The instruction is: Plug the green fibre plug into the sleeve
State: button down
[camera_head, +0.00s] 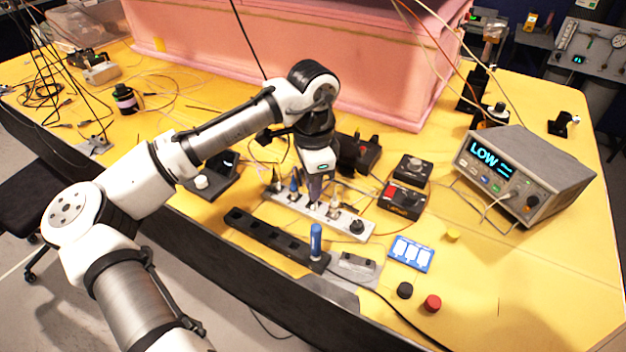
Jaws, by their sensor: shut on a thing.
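My gripper (315,196) points down over a white strip (312,209) near the table's front edge, among several small upright plugs. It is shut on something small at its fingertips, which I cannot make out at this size. A blue plug (295,183) stands in the strip just left of the gripper, and a brass-coloured plug (335,207) stands just right of it. A black round piece (357,227) sits at the strip's right end. I cannot pick out the green fibre plug or tell which part is the sleeve.
A black strip (262,233) with a blue upright cylinder (316,240) at its right end lies in front. A black box with a red display (401,199) is to the right, near a meter reading LOW (525,175). A pink foam enclosure (300,60) stands behind.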

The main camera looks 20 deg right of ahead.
jog(key=shift+f, duration=0.55)
jog(key=c, duration=1.3)
grip_release()
notch_tip(320, 180, up, 14)
jog(key=shift+f+b, duration=0.1)
jog(key=shift+b, duration=0.8)
